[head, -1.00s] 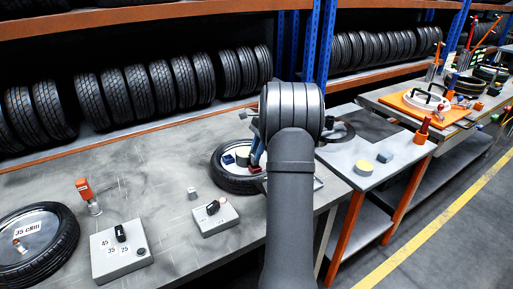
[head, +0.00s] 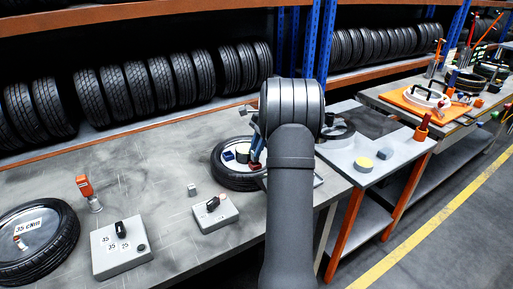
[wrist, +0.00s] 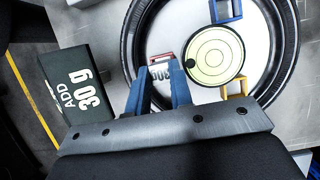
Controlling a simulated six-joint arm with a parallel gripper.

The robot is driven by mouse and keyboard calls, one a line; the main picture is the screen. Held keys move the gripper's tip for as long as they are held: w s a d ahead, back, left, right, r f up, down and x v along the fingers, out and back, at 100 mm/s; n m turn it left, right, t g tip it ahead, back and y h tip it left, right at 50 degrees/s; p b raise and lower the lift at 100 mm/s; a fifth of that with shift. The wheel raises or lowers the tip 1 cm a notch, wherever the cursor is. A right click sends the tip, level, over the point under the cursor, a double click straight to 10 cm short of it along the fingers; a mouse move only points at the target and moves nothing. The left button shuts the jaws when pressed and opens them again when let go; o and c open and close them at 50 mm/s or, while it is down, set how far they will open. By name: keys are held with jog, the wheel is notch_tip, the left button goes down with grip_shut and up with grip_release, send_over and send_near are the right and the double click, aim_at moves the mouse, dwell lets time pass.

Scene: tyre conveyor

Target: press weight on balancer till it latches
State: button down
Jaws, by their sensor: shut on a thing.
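The balancer is a tyre (head: 225,182) with a pale disc inside it, on the grey bench. In the wrist view the tyre (wrist: 133,38) surrounds the white disc (wrist: 262,60), and a round green-yellow level (wrist: 215,55) with a dark dot near its left rim sits on it. My gripper (wrist: 160,84) has blue fingers shut on a small weight (wrist: 161,71) with a white numbered face and red edge. The weight is over the disc, left of the level; I cannot tell whether it touches. In the head view my gripper (head: 257,150) is partly hidden by my arm.
A dark "ADD 30 g" sign (wrist: 78,85) lies beside the tyre. Blue (wrist: 227,11) and yellow (wrist: 235,86) frames flank the level. Two grey control boxes (head: 120,250) (head: 215,214), an orange-handled tool (head: 86,190) and another tyre (head: 65,240) stand to the left.

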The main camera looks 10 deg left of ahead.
jog(key=shift+f, duration=1.2)
jog(key=c, duration=1.8)
grip_release()
jog(key=shift+f, duration=0.1)
grip_shut()
jog(key=shift+f, duration=0.45)
jog(key=o, duration=0.6)
grip_release()
jog(key=shift+r, duration=0.1)
jog(key=shift+r, duration=0.1)
